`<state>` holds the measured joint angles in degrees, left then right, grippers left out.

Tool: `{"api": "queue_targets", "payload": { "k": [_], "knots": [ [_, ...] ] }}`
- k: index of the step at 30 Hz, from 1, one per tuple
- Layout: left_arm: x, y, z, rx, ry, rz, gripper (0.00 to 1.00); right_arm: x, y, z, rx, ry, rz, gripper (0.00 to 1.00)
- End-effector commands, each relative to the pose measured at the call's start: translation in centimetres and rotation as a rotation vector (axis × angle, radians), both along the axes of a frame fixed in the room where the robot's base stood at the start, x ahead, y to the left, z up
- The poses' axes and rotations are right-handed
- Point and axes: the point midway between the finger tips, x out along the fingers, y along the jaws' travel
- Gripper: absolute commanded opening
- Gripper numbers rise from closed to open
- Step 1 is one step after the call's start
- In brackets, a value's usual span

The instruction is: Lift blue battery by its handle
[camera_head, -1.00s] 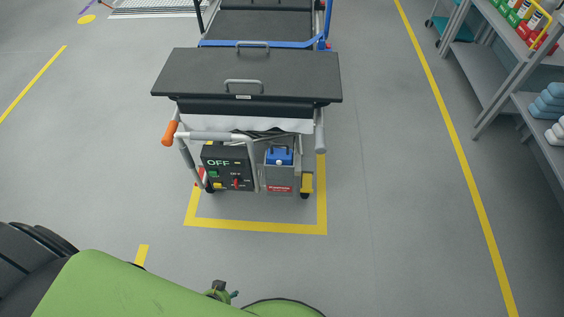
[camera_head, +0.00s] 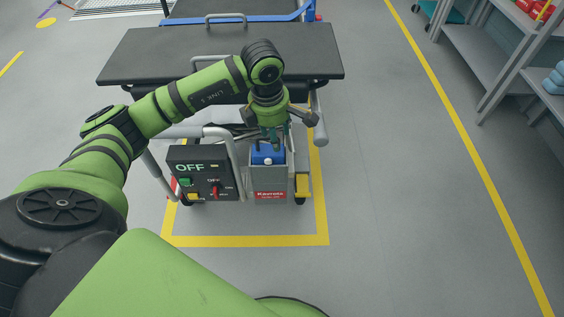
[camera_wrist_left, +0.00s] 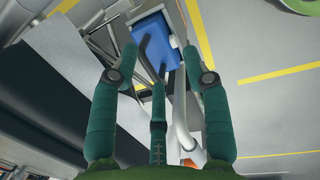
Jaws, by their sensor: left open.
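The blue battery (camera_head: 267,155) sits in a grey open-topped box on the cart's front, beside a black OFF panel. My left gripper (camera_head: 272,138) hangs just above it, pointing down, and partly hides its top. In the left wrist view the blue battery (camera_wrist_left: 166,62) lies ahead, with a dark bar, perhaps its handle, across it. My left gripper's green fingers (camera_wrist_left: 160,57) are spread, one on either side of the blue top. Nothing is held between them. Whether any finger touches the battery, I cannot tell. My right gripper is not in view.
The grey box (camera_head: 268,184) has a red label. The black panel (camera_head: 205,174) stands to its left. A dark cart lid (camera_head: 150,57) overhangs behind, and a grey bent rail (camera_head: 235,160) runs close to the box. Shelves (camera_head: 490,70) stand right; the floor between is clear.

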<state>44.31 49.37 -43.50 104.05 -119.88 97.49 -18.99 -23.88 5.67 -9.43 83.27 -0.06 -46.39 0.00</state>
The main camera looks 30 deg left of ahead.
Motion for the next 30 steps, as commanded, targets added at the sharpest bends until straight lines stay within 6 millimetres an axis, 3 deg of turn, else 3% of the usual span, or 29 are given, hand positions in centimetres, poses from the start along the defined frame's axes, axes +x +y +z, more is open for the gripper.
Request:
{"api": "queue_targets", "payload": {
  "k": [4,19,28,29,30],
  "knots": [
    [0.2,2.3,0.5,0.120,-0.033,-0.011,0.47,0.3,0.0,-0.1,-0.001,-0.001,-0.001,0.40],
    [1.8,3.4,-5.2,0.120,-0.031,-0.010,0.47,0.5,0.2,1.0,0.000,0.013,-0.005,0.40],
    [2.0,3.5,-5.7,0.120,-0.034,-0.010,0.47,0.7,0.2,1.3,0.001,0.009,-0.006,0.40],
    [2.0,3.5,-5.7,0.120,-0.034,-0.010,0.39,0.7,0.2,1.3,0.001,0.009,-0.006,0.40],
    [2.0,3.5,-5.7,0.120,-0.034,-0.010,0.23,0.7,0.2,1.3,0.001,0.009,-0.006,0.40]
  ]
}}
